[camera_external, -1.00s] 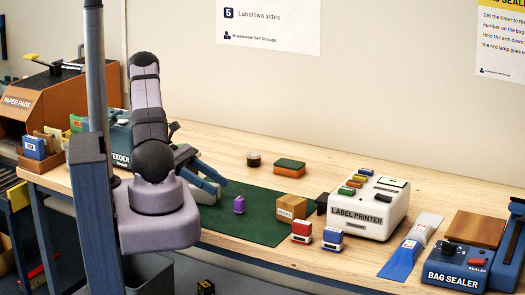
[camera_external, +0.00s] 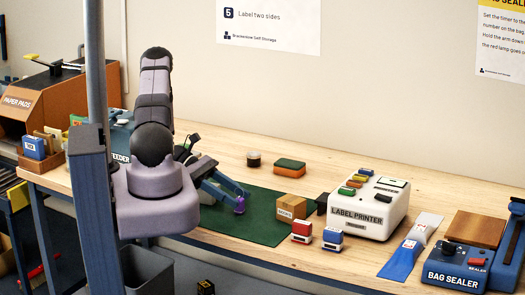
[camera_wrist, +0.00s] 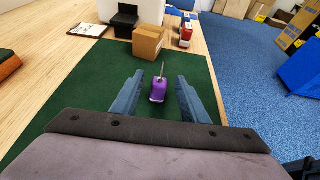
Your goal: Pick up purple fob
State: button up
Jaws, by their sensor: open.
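The purple fob (camera_wrist: 158,91) stands on the green mat (camera_wrist: 85,95), with a thin stem or ring rising from its top. In the wrist view it is between the two blue fingers of my gripper (camera_wrist: 158,88), with a gap on each side. The fob (camera_external: 239,208) also shows in the external view, partly hidden by the fingertips. My gripper (camera_external: 240,200) is open and low over the mat.
A small cardboard box (camera_external: 290,207) stands beyond the fob on the mat. Red (camera_external: 301,231) and blue (camera_external: 332,238) stamps and the label printer (camera_external: 368,210) are to its right. A sponge (camera_external: 289,167) and dark round jar (camera_external: 253,160) lie behind. The mat around the fob is clear.

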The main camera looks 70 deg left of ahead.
grip_shut()
jog(key=shift+r, duration=0.15)
notch_tip(320, 180, up, 10)
jog(key=b, duration=0.2)
jog(key=shift+b, duration=0.3)
dwell(0.4)
